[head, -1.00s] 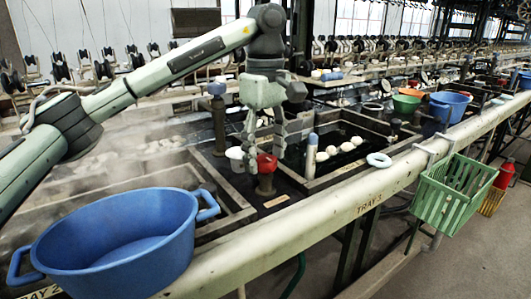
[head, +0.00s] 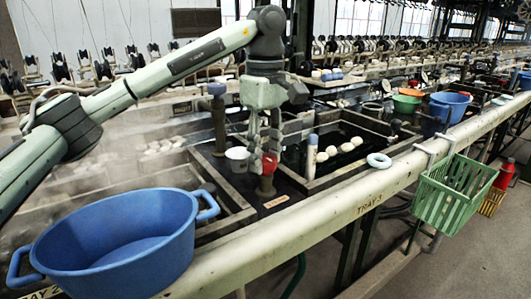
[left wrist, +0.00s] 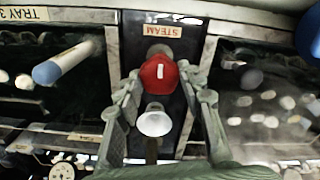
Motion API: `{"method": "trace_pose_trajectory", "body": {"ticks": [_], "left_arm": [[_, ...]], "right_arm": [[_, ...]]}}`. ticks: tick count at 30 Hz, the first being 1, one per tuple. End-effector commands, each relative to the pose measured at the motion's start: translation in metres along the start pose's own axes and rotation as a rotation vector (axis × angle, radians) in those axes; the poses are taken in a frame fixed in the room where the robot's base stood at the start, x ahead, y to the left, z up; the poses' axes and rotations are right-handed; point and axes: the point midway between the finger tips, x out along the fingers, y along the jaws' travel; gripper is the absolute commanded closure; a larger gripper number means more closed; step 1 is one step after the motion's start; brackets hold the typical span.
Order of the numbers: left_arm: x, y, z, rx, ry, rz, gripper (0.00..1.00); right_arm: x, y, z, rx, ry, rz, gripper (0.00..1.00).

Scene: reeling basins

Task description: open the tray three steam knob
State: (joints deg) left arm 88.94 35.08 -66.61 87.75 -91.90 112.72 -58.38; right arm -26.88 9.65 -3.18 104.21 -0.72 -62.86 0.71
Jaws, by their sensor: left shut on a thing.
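The red steam knob (head: 270,165) sits on a short brown post on the dark strip between two basins, behind the rail marked TRAY 3 (head: 370,207). In the left wrist view the red knob (left wrist: 160,70) has a white mark lying along the strip, near a label reading STEAM (left wrist: 175,56). My left gripper (head: 265,157) comes down from above and is shut on the knob, one finger on each side. Its fingers partly hide the knob in the head view. My right gripper is in neither view.
A white cup-shaped piece (left wrist: 154,121) stands close beside the knob, between my fingers in the wrist view. A blue-capped post (head: 312,150) stands to the right. A large blue tub (head: 110,245) is at front left, a green basket (head: 455,195) at right.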

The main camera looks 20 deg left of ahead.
Motion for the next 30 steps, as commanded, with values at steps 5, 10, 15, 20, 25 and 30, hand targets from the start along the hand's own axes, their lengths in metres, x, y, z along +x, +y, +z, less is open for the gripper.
{"method": "trace_pose_trajectory", "body": {"ticks": [5,10,15,20,25,30], "left_arm": [[-0.0003,-0.0001,-0.0002,-0.096,0.0,-0.001,0.91],[-0.0004,-0.0002,-0.0002,-0.236,0.0,-0.001,0.91],[-0.0003,-0.0002,-0.0002,-0.398,0.0,-0.001,0.91],[-0.0003,-0.0003,-0.0002,-0.55,0.0,0.0,0.91],[-0.0002,-0.0003,-0.0002,-0.711,0.0,0.0,0.91],[-0.0002,-0.0003,-0.0002,-0.873,0.0,0.0,0.91]], "right_arm": [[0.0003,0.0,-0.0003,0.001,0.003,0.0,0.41],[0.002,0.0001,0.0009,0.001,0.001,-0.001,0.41],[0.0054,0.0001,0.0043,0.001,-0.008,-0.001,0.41],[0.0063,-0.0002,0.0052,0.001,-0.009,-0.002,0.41],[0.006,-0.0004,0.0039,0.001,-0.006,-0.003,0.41],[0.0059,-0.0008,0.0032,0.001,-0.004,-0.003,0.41]]}}
